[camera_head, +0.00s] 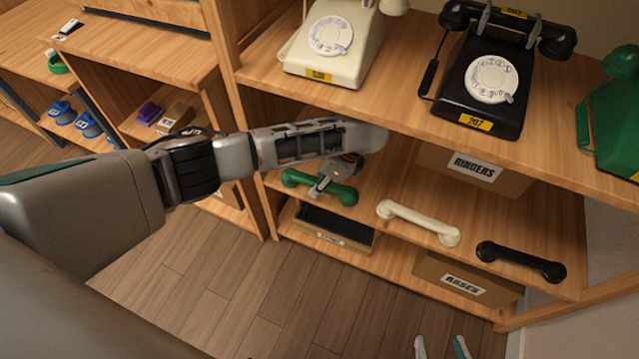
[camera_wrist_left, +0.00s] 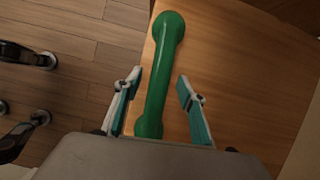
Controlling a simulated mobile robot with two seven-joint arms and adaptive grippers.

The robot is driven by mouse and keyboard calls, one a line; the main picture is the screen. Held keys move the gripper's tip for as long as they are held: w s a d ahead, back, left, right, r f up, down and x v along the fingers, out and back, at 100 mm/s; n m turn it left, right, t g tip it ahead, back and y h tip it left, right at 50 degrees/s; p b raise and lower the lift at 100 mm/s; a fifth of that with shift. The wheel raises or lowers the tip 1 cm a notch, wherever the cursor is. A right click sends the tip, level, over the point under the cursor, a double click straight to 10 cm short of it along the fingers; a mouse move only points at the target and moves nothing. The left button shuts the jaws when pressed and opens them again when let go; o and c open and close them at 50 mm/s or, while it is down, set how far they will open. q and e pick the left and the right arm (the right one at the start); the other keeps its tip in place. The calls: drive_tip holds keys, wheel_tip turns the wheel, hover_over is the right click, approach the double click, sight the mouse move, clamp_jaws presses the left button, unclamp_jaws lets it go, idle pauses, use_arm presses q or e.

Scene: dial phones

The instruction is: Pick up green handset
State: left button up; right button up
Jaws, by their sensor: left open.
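The green handset (camera_head: 340,192) lies on the middle shelf, at the left of a row of handsets. It also shows in the left wrist view (camera_wrist_left: 158,80), running lengthwise up the picture. My left gripper (camera_head: 325,186) is at the handset's middle. In the left wrist view my left gripper (camera_wrist_left: 157,88) is open, with one finger on each side of the green handset and a visible gap on both sides. The handset's near end is partly hidden by the gripper body. My right gripper (camera_head: 440,346) shows only its two fingertips at the bottom edge, apart and empty.
A white handset (camera_head: 418,222) and a black handset (camera_head: 520,262) lie to the right on the same shelf. White (camera_head: 335,45), black (camera_head: 485,75) and green (camera_head: 615,120) dial phones stand on the shelf above, which overhangs my left arm. Boxes sit behind and below.

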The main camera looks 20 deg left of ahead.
use_arm(q)
drive_tip(key=shift+s+f, duration=0.25)
drive_tip(key=shift+f, duration=0.5)
drive_tip(key=shift+w+r, duration=0.15)
drive_tip(key=shift+r, duration=0.05)
drive_tip(key=c, duration=1)
clamp_jaws()
use_arm(e)
drive_tip(key=shift+w+a+r, duration=0.4)
drive_tip(key=shift+r, duration=0.15)
use_arm(q)
drive_tip(key=shift+r, duration=0.15)
use_arm(e)
drive_tip(key=shift+r, duration=0.1)
